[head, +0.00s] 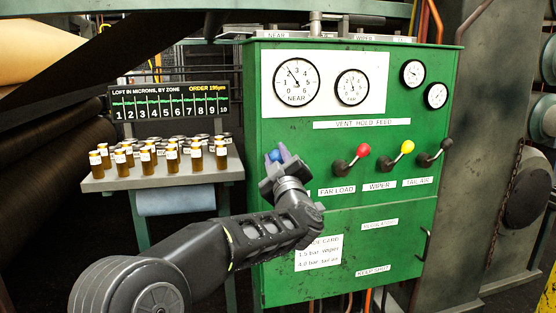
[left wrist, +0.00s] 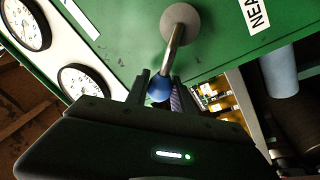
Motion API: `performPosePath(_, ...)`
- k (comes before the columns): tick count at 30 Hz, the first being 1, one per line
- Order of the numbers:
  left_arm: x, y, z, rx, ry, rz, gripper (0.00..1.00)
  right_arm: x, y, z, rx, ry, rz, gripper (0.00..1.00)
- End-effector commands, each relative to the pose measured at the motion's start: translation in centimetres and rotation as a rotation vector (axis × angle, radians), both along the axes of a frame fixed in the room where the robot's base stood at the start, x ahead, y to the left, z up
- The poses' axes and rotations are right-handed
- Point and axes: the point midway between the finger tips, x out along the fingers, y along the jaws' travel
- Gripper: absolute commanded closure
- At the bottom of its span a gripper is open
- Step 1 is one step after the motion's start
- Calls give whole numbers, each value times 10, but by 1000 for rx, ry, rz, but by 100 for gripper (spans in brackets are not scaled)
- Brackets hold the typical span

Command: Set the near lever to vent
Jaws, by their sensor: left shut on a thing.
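The near lever's blue knob (head: 275,156) shows between the fingers of my left gripper (head: 278,161) at the left of the green cabinet. In the left wrist view my left gripper (left wrist: 160,88) is shut on the blue knob (left wrist: 159,91). The lever's metal shaft (left wrist: 173,50) runs to a round grey hub (left wrist: 180,24) near the NEAR label (left wrist: 257,14). Judged from that label, the lever leans to the panel's left, the side where VENT stands in the VENT HOLD FEED strip (head: 362,123). The hub is hidden in the head view. My right gripper is not in view.
The red far load lever (head: 352,158), yellow wiper lever (head: 398,154) and black tail air lever (head: 434,153) stand to the right, leaning right. A shelf (head: 165,181) with several amber bottles is to the left. Gauges (head: 296,82) are above.

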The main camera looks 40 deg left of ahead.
Motion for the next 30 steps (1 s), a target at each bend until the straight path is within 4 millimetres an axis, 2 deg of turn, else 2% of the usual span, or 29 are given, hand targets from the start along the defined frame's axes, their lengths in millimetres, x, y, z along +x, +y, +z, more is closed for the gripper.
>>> performPosePath(7, 0, 1, -3, -4, 1, 1, 100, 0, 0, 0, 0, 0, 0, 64)
performPosePath(8, 0, 1, -3, -5, 2, 2, 70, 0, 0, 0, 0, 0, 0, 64)
performPosePath(15, 0, 0, -2, -2, 1, 2, 51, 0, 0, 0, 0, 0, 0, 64)
performPosePath(24, -1, -1, -1, -2, 1, 1, 51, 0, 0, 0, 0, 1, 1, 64)
performPosePath(30, -13, -17, -6, -2, 0, -2, 51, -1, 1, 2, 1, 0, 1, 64)
